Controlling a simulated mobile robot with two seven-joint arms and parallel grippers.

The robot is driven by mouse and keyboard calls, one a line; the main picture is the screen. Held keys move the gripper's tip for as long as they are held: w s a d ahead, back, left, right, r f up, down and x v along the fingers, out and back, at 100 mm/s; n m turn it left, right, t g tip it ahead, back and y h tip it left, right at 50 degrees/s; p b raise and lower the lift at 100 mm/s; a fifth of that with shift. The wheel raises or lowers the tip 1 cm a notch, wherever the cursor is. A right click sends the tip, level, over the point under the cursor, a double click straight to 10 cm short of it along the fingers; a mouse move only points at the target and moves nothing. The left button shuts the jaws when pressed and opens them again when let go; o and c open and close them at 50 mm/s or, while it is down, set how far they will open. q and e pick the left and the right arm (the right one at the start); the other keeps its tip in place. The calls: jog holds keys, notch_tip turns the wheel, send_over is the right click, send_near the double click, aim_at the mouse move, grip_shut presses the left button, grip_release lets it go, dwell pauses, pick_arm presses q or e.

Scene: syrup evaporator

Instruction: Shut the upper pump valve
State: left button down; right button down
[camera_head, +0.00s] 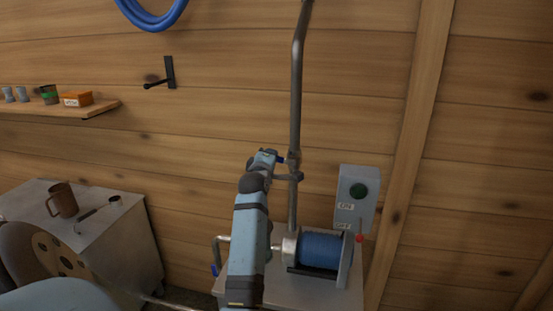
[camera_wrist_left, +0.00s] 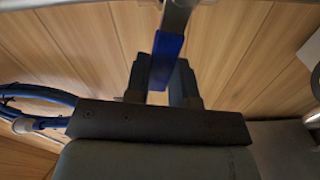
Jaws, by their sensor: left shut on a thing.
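The upper pump valve (camera_head: 293,158) sits on the vertical grey pipe above the pump. Its blue lever shows as a small blue tip (camera_head: 280,159) beside the pipe in the head view. In the left wrist view the blue lever (camera_wrist_left: 167,58) lies between the two dark fingers. My left gripper (camera_head: 283,168) is at the valve, shut on this lever; it also shows in the left wrist view (camera_wrist_left: 164,88). The arm hides part of the valve and pump. My right gripper is not in view.
A lower pipe with a blue handle (camera_head: 215,269) is left of my arm. A metal cabinet (camera_head: 120,235) carries a brown mug (camera_head: 62,200). A wooden wall is close behind.

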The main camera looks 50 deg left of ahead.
pick_arm(q)
jog(key=shift+f+n+p, duration=0.5)
jog(key=shift+n, duration=0.7)
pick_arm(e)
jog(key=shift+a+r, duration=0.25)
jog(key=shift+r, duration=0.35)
pick_arm(q)
jog(key=shift+f, duration=0.1)
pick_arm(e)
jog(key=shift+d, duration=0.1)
pick_arm(q)
jog(key=c, duration=1.1)
grip_release()
jog(key=shift+o, duration=0.7)
jog(key=shift+f, duration=0.15)
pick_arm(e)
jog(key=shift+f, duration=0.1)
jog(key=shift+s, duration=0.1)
